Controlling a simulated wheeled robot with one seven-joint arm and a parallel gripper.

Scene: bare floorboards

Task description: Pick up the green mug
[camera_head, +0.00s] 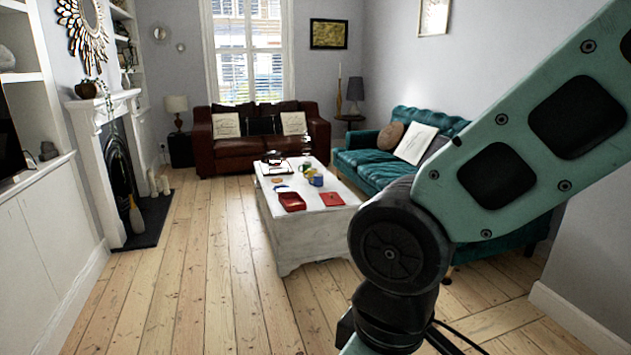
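Small mug-like items stand on the white coffee table (315,235), some way ahead of me in the middle of the room. One is a blue mug (317,180). Just behind it is a small yellowish thing (309,174). I cannot tell which item is the green mug, as the things are small and close together. My arm crosses the right side of the view, with a black joint in front. My gripper is out of the frame, so I cannot see whether it is open or shut.
A red tray (292,201) and a flat red item (332,199) lie on the table's near end. A teal sofa (368,160) stands right of the table and a brown sofa (240,153) behind it. The floorboards (205,270) are clear at left and in front.

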